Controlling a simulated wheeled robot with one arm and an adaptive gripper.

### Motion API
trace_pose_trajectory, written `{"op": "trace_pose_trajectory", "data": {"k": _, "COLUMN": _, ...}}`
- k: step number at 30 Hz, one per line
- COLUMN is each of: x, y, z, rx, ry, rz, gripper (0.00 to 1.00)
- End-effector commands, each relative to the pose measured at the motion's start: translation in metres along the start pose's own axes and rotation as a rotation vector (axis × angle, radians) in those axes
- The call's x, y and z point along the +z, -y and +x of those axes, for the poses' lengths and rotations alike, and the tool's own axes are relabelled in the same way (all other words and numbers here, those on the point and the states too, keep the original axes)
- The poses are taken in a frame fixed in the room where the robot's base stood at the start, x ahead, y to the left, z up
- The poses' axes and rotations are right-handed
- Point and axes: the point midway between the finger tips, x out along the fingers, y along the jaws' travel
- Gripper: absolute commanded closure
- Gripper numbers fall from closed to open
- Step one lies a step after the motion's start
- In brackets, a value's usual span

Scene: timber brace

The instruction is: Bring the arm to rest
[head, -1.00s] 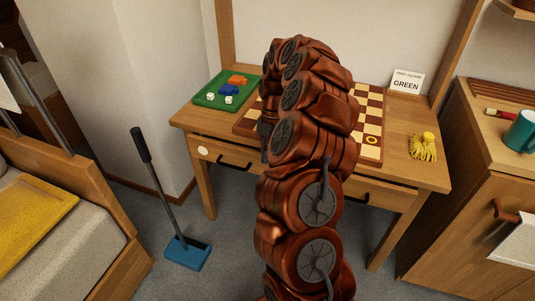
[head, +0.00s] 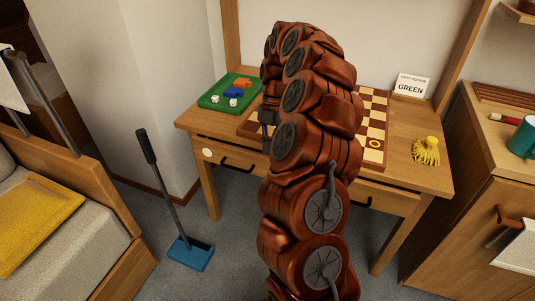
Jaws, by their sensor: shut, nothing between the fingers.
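My copper-coloured arm (head: 312,150) rises from the bottom centre of the head view and curls over at the top. Its end bends down to the left. My gripper (head: 268,142) shows as a dark part at the arm's left side, in front of the desk's near edge. It is shut and holds nothing. Its fingertips are small and partly hidden by the arm. The arm also hides the middle of the desk and part of the chessboard.
A dustpan (head: 190,254) stands left on the floor. A cabinet (head: 470,190) is at right, a bed (head: 70,245) at left.

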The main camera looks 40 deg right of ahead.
Motion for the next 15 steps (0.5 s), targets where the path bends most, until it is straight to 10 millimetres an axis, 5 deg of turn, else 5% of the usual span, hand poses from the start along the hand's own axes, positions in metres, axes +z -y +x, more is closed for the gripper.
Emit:
{"op": "trace_pose_trajectory", "data": {"k": 6, "x": 0.001, "y": 0.002, "z": -0.029, "rx": 0.002, "ry": 0.000, "rz": 0.001, "gripper": 1.00}}
{"op": "trace_pose_trajectory", "data": {"k": 15, "x": 0.000, "y": 0.001, "z": -0.038, "rx": 0.000, "ry": -0.001, "rz": -0.001, "gripper": 1.00}}
